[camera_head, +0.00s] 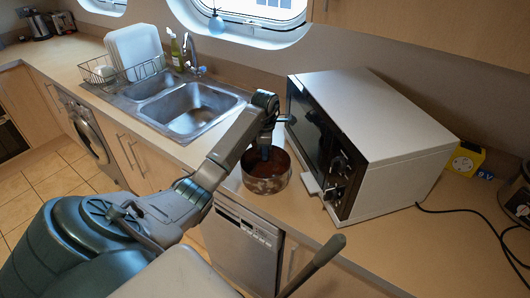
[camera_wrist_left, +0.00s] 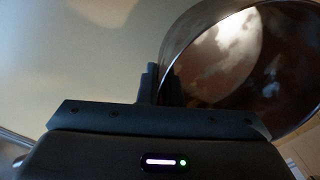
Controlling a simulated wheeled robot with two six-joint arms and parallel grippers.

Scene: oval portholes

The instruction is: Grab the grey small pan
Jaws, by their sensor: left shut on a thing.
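The small pan (camera_head: 267,184) has a grey, mottled metal outside and a brownish inside. It is at the counter's front edge, just left of the microwave. My left gripper (camera_head: 264,152) reaches down to the pan from above, at its far rim, and is shut on it. In the left wrist view the pan (camera_wrist_left: 235,50) fills the upper right, with its curved wall against the dark fingers (camera_wrist_left: 155,85). The fingertips are partly hidden. I cannot tell whether the pan's base touches the counter. My right gripper is not in view.
A white microwave (camera_head: 385,130) stands close to the right of the pan. A double sink (camera_head: 190,105) and a wire dish rack (camera_head: 125,72) with a white tray are to the left. A yellow device (camera_head: 466,158) and a black cable lie at the right.

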